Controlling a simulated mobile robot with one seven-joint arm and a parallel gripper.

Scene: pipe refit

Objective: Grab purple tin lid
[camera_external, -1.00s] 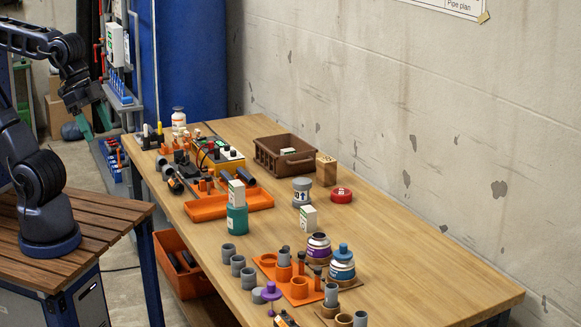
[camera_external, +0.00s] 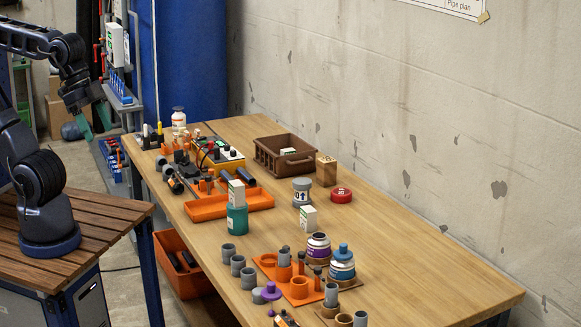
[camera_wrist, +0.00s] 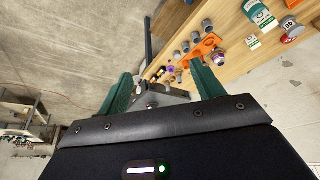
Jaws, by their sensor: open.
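The purple tin lid (camera_external: 271,291) is a small round disc with a knob. It is near the front edge of the workbench, at the near end of a row of grey pipe pieces. A small purple spot, probably the lid, shows far off in the wrist view (camera_wrist: 172,70). My gripper (camera_external: 95,122) has green fingers and is open and empty. It hangs in the air at the far left, off the bench and well away from the lid. Its fingers also show in the wrist view (camera_wrist: 161,72). An open-looking tin with a purple band (camera_external: 318,247) stands right of the lid.
An orange fitting plate (camera_external: 296,290), grey pipe pieces (camera_external: 237,265) and a blue-topped tin (camera_external: 342,264) crowd around the lid. A teal tin (camera_external: 237,219), an orange tray (camera_external: 205,209) and a brown crate (camera_external: 266,160) stand farther back. The bench's right side is clear.

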